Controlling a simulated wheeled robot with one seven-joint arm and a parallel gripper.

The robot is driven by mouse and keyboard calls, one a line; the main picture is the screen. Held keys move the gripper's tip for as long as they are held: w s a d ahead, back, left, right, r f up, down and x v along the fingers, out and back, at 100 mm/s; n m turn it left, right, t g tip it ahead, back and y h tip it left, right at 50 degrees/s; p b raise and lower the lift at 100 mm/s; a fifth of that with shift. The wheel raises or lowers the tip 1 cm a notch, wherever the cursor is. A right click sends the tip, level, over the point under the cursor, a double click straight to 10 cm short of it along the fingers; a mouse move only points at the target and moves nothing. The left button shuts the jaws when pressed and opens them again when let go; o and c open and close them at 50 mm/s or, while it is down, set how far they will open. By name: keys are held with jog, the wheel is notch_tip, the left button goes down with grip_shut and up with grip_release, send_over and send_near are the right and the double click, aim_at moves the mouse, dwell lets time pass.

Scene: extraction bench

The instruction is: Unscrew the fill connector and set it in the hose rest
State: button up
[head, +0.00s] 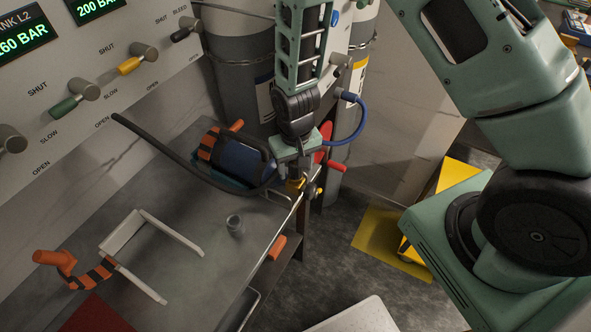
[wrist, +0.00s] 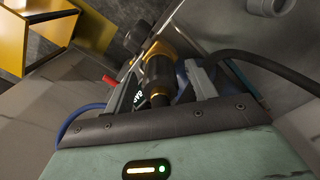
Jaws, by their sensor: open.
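The fill connector (wrist: 157,72), black with brass-coloured parts, sits between my open fingers in the wrist view. My gripper (wrist: 165,80) straddles it; I cannot tell whether either finger touches it. In the head view, my gripper (head: 298,172) points down at the bench's right edge, by the valve end of a blue cylinder (head: 240,160). A bit of the brass (head: 297,183) shows beneath it there; the rest of the connector is hidden. I cannot clearly identify the hose rest; a small grey cup-like piece (head: 235,224) stands on the bench.
A black hose (head: 165,148) arcs across the bench (head: 195,285) near the cylinder. A blue hose (head: 352,125) and red lever (head: 335,166) are right of my gripper. An empty white cradle (head: 130,240) with an orange-black strap (head: 85,272) is at left. Valve panel (head: 95,75) stands behind.

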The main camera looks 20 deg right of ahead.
jog(key=m+p, duration=0.1)
jog(key=m, duration=0.6)
jog(key=shift+r+m, duration=0.15)
jog(key=shift+m, duration=0.15)
jog(key=m+p, duration=0.1)
jog(key=m, duration=0.3)
jog(key=shift+m+p, duration=0.35)
jog(key=shift+m, duration=0.75)
jog(key=c, duration=1.1)
jog(key=n, duration=0.6)
jog(key=shift+f+b, duration=0.2)
jog(key=shift+b, duration=0.2)
jog(key=n, duration=0.7)
jog(key=shift+n, duration=0.3)
jog(key=n, duration=0.7)
jog(key=shift+r+b, duration=0.1)
jog(key=shift+b, duration=0.25)
jog(key=o, duration=0.8)
jog(key=shift+n, duration=0.7)
jog(key=o, duration=0.3)
